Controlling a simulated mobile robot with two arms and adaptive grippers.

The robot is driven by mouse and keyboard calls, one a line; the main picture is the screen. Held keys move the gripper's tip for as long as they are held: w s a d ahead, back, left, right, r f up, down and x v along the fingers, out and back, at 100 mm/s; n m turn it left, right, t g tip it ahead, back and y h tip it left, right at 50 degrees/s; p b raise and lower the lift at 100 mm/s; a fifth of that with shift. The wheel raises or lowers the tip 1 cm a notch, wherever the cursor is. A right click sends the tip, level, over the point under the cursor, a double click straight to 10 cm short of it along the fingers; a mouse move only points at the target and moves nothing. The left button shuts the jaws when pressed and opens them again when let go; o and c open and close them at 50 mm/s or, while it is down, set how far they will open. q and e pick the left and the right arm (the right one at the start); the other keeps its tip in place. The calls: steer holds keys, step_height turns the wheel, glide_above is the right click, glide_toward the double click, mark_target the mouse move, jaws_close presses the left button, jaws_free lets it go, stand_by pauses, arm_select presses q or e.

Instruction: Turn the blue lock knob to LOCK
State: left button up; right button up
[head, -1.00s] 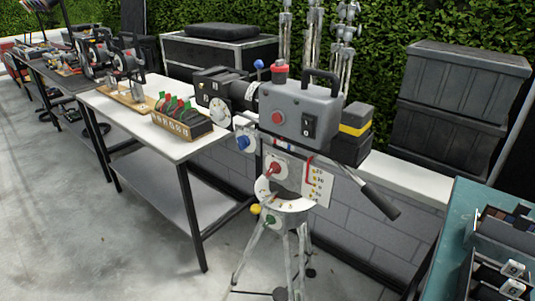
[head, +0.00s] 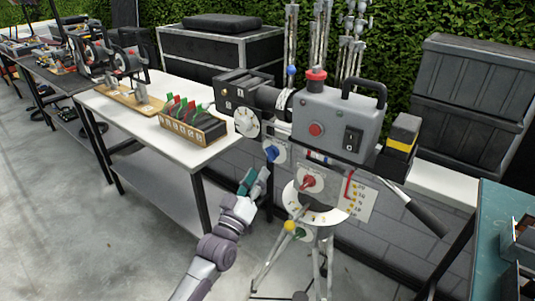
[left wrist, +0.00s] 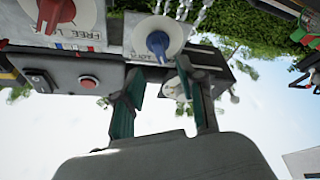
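The blue lock knob (head: 271,153) sits on a round white dial on the left side of the tripod-mounted camera rig. In the left wrist view the blue knob (left wrist: 158,44) is just beyond the fingertips, on a white dial; the lettering beside it is not clearly legible. My left gripper (head: 254,178) is below and slightly left of the knob in the head view. Its two teal fingers are apart and empty in the left wrist view (left wrist: 160,86), with no visible contact with the knob. My right gripper is not in view.
A red knob (head: 308,181) is to the lower right, and a yellow knob (head: 290,227) is lower. The grey camera body (head: 335,120) is above, with a pan handle (head: 425,217) at right. A white table (head: 165,135) stands left; open floor lies in front.

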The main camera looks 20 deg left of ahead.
mark_target(268, 156)
arm_select(q)
steer(key=x, duration=0.6)
steer(key=shift+w+p, duration=0.1)
steer(key=shift+p, duration=0.25)
steer(key=shift+w+d+r, duration=0.1)
steer(key=shift+w, duration=0.5)
jaws_close()
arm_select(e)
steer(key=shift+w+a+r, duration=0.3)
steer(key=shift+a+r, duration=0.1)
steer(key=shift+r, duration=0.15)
